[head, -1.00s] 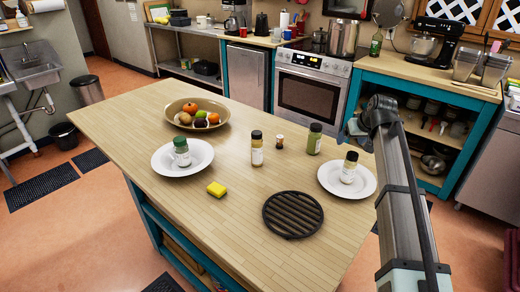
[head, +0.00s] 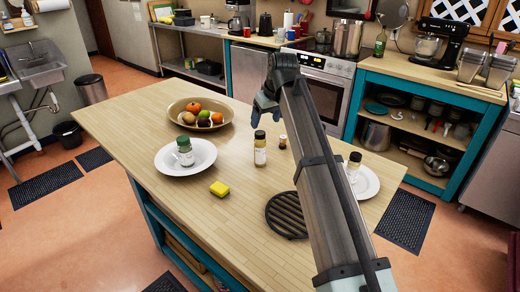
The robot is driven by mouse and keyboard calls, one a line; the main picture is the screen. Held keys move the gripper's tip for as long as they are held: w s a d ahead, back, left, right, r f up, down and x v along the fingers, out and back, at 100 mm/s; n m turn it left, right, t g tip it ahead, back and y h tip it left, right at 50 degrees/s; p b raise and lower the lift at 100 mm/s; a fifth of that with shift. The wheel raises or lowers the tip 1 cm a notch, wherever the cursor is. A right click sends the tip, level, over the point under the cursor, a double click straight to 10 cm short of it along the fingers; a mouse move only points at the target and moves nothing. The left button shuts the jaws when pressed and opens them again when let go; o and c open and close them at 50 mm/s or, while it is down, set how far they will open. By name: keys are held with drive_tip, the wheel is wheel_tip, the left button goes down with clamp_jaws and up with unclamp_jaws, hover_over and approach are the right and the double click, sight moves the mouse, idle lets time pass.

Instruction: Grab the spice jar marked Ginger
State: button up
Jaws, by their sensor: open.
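Several spice jars stand on the wooden island; their labels are too small to read, so I cannot tell which is Ginger. A green-lidded jar (head: 184,152) is on the left white plate (head: 204,164). A black-lidded jar (head: 260,150) with pale yellowish contents stands mid-island, beside a small brown bottle (head: 283,142). Another black-lidded jar (head: 353,168) is on the right white plate (head: 370,187), partly behind my arm. My gripper (head: 264,108) is open, above and beyond the mid-island jar, apart from it. Its fingers are small and partly hidden.
A fruit bowl (head: 173,119) is at the back left of the island (head: 170,220). A yellow sponge (head: 219,188) lies near the front. A round dark trivet (head: 283,215) is partly behind my arm. The front left of the top is clear.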

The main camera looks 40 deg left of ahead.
sight(259, 140)
drive_tip(key=x, duration=1.2)
drive_tip(key=shift+w, duration=0.1)
drive_tip(key=shift+r, duration=0.1)
drive_tip(key=c, duration=1.2)
